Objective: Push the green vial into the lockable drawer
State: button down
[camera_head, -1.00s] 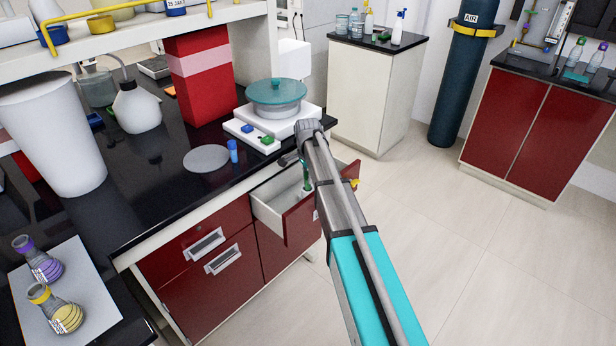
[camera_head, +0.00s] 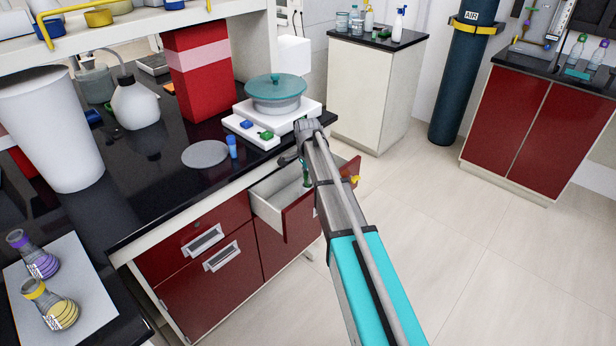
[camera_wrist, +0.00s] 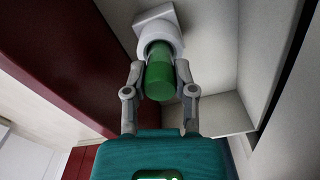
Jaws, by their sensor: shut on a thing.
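The green vial (camera_wrist: 160,75) sits between the two fingers of my gripper (camera_wrist: 159,88) in the wrist view. My gripper is shut on it. In the head view, a bit of green from the vial (camera_head: 306,180) shows below my gripper (camera_head: 303,163), at the open drawer. The lockable drawer (camera_head: 268,212) is pulled out below the bench top, with a red front and pale inside. The arm hides part of the drawer and its front. In the wrist view, a pale round piece on a square block (camera_wrist: 155,28) lies beyond the vial; I cannot tell whether they touch.
A yellow piece (camera_head: 351,180) sticks out at the drawer front. On the black bench top (camera_head: 160,195) stand a blue vial (camera_head: 232,147), a white hotplate (camera_head: 250,136) with a teal-lidded dish (camera_head: 275,92), and a red box (camera_head: 200,80). The floor at right is clear.

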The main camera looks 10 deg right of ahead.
jog(key=shift+f+b, duration=0.3)
jog(key=shift+f, duration=0.05)
jog(key=shift+c, duration=1.8)
grip_release()
jog(key=shift+r, duration=0.2)
notch_tip(320, 180, up, 10)
jog(key=p, duration=1)
jog(key=shift+f, duration=0.15)
jog(key=s+a+r+m+p, duration=0.1)
jog(key=s+a+r+p, duration=0.1)
jog(key=s+r+p, duration=0.5)
jog(key=s+a+r+m+p, duration=0.1)
jog(key=s+r+p, duration=0.6)
jog(key=r+p, duration=0.1)
jog(key=shift+s+a+r+m+p, duration=0.35)
jog(key=shift+m+p, duration=0.05)
jog(key=shift+p, duration=0.05)
jog(key=shift+s, duration=0.1)
